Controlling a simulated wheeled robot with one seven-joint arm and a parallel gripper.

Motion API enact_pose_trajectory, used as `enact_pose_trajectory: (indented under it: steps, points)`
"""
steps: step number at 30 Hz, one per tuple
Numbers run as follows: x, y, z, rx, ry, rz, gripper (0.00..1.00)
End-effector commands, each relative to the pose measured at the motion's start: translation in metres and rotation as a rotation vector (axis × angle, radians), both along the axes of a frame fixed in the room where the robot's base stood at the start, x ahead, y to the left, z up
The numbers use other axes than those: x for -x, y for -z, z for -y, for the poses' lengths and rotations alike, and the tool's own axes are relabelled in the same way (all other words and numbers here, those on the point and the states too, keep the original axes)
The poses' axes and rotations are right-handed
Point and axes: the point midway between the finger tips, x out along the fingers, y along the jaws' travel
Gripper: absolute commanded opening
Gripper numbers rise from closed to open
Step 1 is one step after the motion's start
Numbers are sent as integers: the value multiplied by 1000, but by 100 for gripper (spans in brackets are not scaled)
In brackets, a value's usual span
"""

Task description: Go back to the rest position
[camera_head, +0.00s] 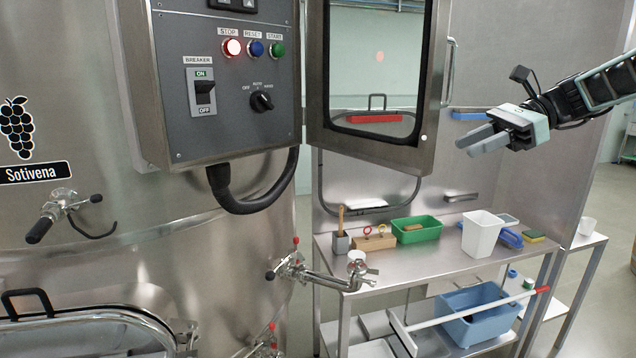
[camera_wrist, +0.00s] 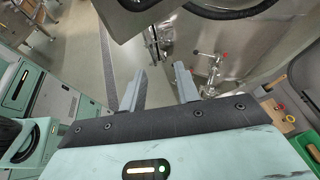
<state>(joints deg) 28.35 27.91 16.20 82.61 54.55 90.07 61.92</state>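My gripper (camera_head: 474,142) is held out in the air at the upper right of the head view, in front of the steel wall and above the work table. Its fingers point left and it touches nothing. In the wrist view my gripper (camera_wrist: 159,90) shows two grey fingers spread apart with nothing between them. The gripper is open and empty.
A control box (camera_head: 220,80) with a lit red stop button and an open windowed door (camera_head: 375,140) stand left of my gripper. Below is a steel table (camera_head: 440,262) with a green bin (camera_head: 416,230) and white container (camera_head: 482,235). Vat valves (camera_head: 290,268) stick out.

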Motion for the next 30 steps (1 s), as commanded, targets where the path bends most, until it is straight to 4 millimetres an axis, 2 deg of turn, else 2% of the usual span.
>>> enact_pose_trajectory:
  steps: [1, 2, 3, 6, 9, 12, 18, 25, 26, 30]
  points:
    - [13, 28, -14, 109, -25, 37, 32]
    - [20, 45, -18, 179, -43, 69, 32]
    - [31, 68, -21, 272, -77, 115, 32]
    - [65, 119, -20, 498, -205, 245, 32]
    - [102, 160, -11, 699, -384, 389, 32]
    - [134, 187, 1, 847, -577, 527, 32]
    - [180, 216, 17, 1008, -911, 758, 32]
    - [223, 236, 22, 1083, -1251, 998, 32]
    - [222, 245, 7, 1059, -1274, 1015, 32]
    - [239, 263, -42, 960, -1397, 1073, 32]
